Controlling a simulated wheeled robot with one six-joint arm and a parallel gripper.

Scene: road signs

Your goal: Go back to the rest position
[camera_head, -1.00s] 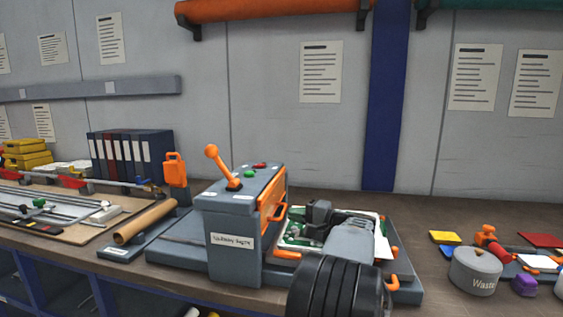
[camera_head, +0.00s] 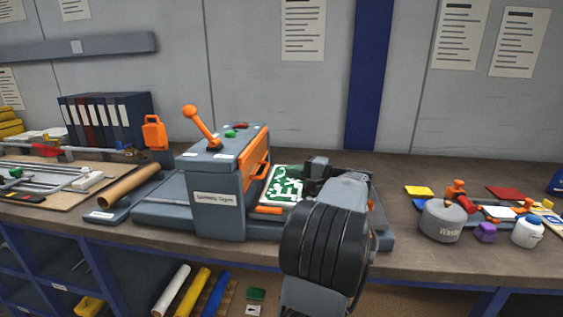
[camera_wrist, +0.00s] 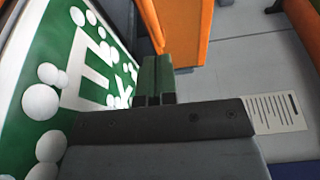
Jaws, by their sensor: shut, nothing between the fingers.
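My gripper (camera_wrist: 158,80) is shut and empty in the wrist view, its two dark green-grey fingers together. In the head view my wrist and arm cover part of the machine's right side, and the fingertips are hidden. A green and white sign (camera_head: 284,186) lies on the bed right of the grey machine (camera_head: 217,190), partly hidden by my wrist. The sign also shows large at the left of the wrist view (camera_wrist: 60,90), apart from the fingers. The machine has an orange lever (camera_head: 198,124) and an orange guard (camera_head: 256,165).
A grey waste pot (camera_head: 441,222), a purple block (camera_head: 485,232) and a white jar (camera_head: 527,232) stand on the right of the bench. A brown roll (camera_head: 130,184) and several binders (camera_head: 105,122) are at the left.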

